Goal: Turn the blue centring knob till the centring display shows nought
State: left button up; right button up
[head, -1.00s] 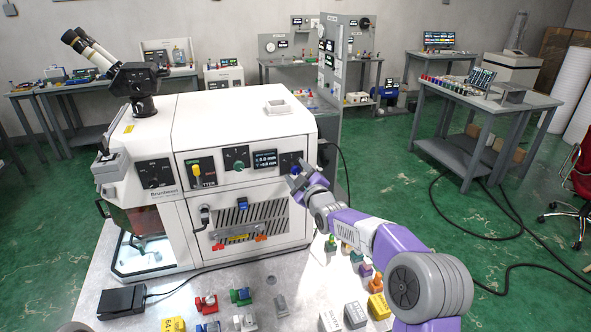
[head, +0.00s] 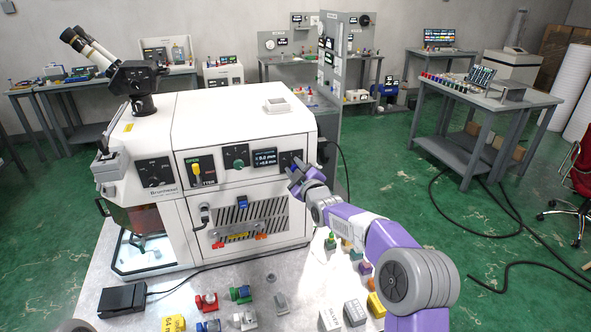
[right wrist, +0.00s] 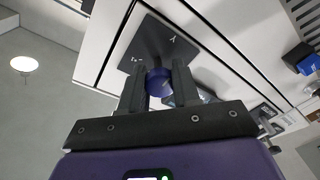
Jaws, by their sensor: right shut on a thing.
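The blue centring knob (right wrist: 159,82) sits on a dark square plate (right wrist: 146,45) on the machine front. My right gripper (right wrist: 159,88) is shut on the knob, one finger on each side, in the right wrist view. In the head view my right gripper (head: 296,172) is at the right end of the machine's front panel and hides the knob. The centring display (head: 265,158) is a small dark screen left of it with two lines of pale digits, too small to read surely.
The white machine (head: 240,112) stands on a pale bench (head: 285,262). Several coloured parts lie in front of it, with a black pedal (head: 122,299) at the left. A green knob (head: 236,157) and a yellow lever (head: 196,172) are on the same panel.

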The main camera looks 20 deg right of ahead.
jog(key=shift+f, duration=0.1)
jog(key=m+b, duration=0.4)
jog(key=shift+f, duration=0.15)
jog(key=m+b, duration=0.2)
jog(key=m, duration=0.1)
jog(key=shift+t+b, duration=0.3)
jog(key=shift+m+b, duration=0.6)
jog(key=shift+m, duration=0.7)
jog(key=shift+r, duration=0.2)
jog(key=o, duration=1)
jog(key=shift+o, duration=0.2)
